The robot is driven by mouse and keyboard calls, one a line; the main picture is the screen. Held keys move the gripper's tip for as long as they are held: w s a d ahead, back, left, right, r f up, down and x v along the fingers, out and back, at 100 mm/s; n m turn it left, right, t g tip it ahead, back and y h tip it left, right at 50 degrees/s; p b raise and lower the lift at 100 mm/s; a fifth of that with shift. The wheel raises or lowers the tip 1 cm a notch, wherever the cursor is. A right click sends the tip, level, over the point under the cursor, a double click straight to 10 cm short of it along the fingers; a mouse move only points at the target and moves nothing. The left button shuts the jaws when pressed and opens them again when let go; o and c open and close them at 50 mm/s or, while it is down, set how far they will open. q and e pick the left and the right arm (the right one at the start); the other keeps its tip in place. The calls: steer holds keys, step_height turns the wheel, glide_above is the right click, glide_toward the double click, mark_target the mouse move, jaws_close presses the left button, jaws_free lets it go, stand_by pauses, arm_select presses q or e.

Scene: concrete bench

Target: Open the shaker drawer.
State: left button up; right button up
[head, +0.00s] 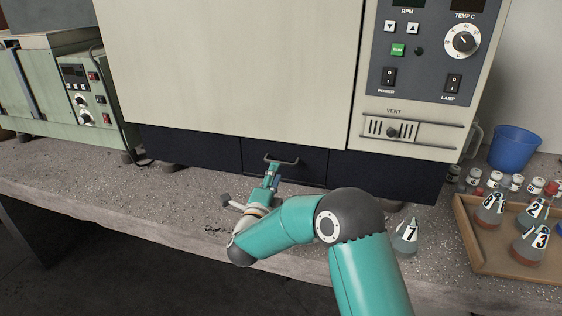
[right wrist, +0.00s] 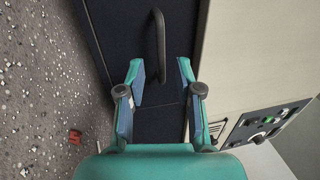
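The shaker drawer (head: 311,168) is a dark panel low in the front of the large cream shaker (head: 230,65), and it sits flush with the dark base. Its grey bar handle (head: 284,161) shows near the panel's top. In the right wrist view, the handle (right wrist: 159,45) lies ahead of the fingertips, lined up with the gap between them. My right gripper (head: 272,176) is just in front of the handle, with its fingers apart; it also shows open and empty in the right wrist view (right wrist: 160,75). My left gripper is not in view.
A brown tray (head: 470,243) with numbered flasks is at the right, with flask 7 (head: 406,238) beside it. A blue bucket (head: 513,149) stands behind. A green instrument (head: 75,90) is at the left. The bench (head: 110,195) in front of the shaker's left half is mostly clear.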

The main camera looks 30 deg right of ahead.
steer(key=x, duration=0.5)
steer(key=shift+w+d, duration=0.1)
steer(key=shift+w, duration=0.05)
jaws_close()
